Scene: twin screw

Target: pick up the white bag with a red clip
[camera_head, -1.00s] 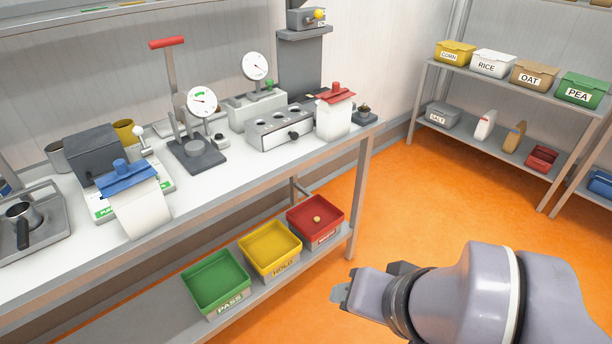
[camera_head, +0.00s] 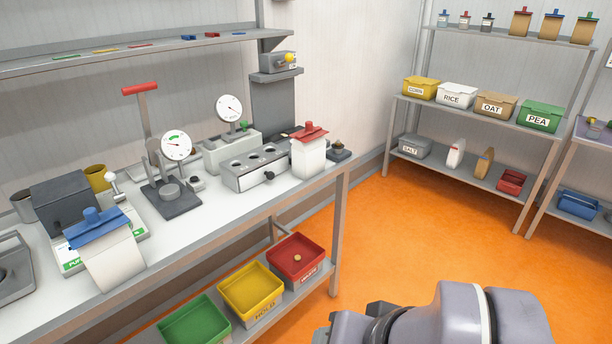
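The white bag with a red clip (camera_head: 309,157) stands upright near the right end of the workbench (camera_head: 215,222). Its red clip (camera_head: 309,133) sits across the top. My gripper (camera_head: 322,335) is low in the picture, over the orange floor and in front of the bench, well apart from the bag. Its tips are partly cut off by the bottom edge, so its opening cannot be made out. Nothing is seen held in it. A second white bag with a blue clip (camera_head: 112,266) leans on a scale at the left of the bench.
A grey block with round holes (camera_head: 254,169) stands just left of the red-clip bag, and a small dark item (camera_head: 338,151) lies right of it. Red (camera_head: 297,262), yellow (camera_head: 251,293) and green trays (camera_head: 192,326) sit on the lower shelf. Orange floor (camera_head: 430,235) is open toward the storage rack (camera_head: 468,117).

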